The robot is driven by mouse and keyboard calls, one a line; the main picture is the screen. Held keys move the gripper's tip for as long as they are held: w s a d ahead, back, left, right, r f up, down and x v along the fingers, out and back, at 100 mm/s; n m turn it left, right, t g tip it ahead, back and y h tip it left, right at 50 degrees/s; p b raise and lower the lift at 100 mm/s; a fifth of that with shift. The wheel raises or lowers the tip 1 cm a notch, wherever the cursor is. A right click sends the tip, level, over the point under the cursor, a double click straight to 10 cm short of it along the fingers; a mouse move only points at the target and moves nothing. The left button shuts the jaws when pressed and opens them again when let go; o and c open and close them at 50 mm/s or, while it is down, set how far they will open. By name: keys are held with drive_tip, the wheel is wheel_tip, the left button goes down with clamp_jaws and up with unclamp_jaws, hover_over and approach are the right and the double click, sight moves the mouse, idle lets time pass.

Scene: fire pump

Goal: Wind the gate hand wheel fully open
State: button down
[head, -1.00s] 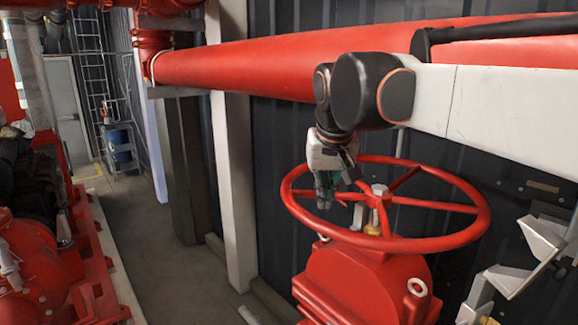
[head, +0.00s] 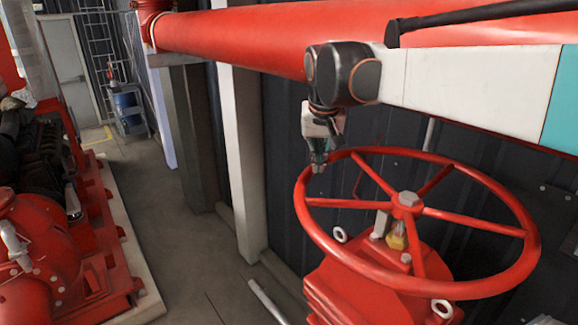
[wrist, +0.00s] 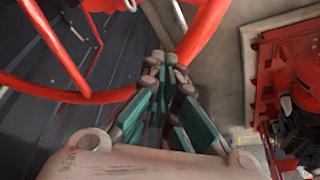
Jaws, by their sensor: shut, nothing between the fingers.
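The red gate hand wheel (head: 407,199) is a spoked ring lying nearly flat on top of a red valve body (head: 370,285). My gripper (head: 318,167) points down at the wheel's far-left rim, with its fingers shut and empty. In the wrist view, the shut green-and-grey fingers (wrist: 165,62) overlap the red rim (wrist: 205,35), with spokes to the left. I cannot tell whether the fingertips touch the rim.
A thick red pipe (head: 250,45) runs along the dark ribbed wall above the wheel. A white post (head: 243,170) stands left of my gripper. Red pump machinery (head: 50,240) lines the left side, with clear grey floor (head: 185,255) between.

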drive_tip(key=shift+s+a+f+p, duration=0.1)
drive_tip(key=shift+s+f+p, duration=0.2)
drive_tip(key=shift+s+f, duration=0.4)
drive_tip(key=shift+s+d+f+p, duration=0.1)
drive_tip(key=shift+s+f+p, duration=0.3)
drive_tip(key=shift+f, duration=0.45)
drive_tip(key=shift+s+a+f+p, duration=0.1)
drive_tip(key=shift+s+f+p, duration=0.15)
drive_tip(key=shift+s+f, duration=0.45)
drive_tip(key=shift+w+f, duration=0.15)
drive_tip(key=shift+w, duration=0.1)
